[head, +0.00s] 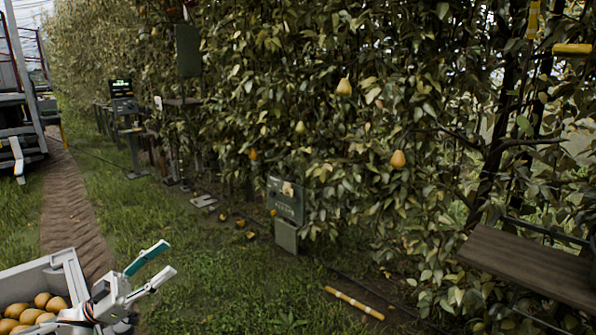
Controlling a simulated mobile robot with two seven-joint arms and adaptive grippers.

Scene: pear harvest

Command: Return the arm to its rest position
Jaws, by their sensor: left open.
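My left gripper (157,269) is at the lower left of the head view, beside the right end of a grey crate (68,262). Its two fingers, one with a teal pad, are spread apart and point up and to the right. Nothing is between them. The crate holds several yellow-orange pears (30,312). My right gripper is not in view.
A leafy hedge of pear trees fills the middle and right, with pears (344,87) hanging in it. A green sign box (286,202) stands at its foot. A yellow-banded stick (354,303) lies on the ground. A wooden shelf (530,262) juts in at right.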

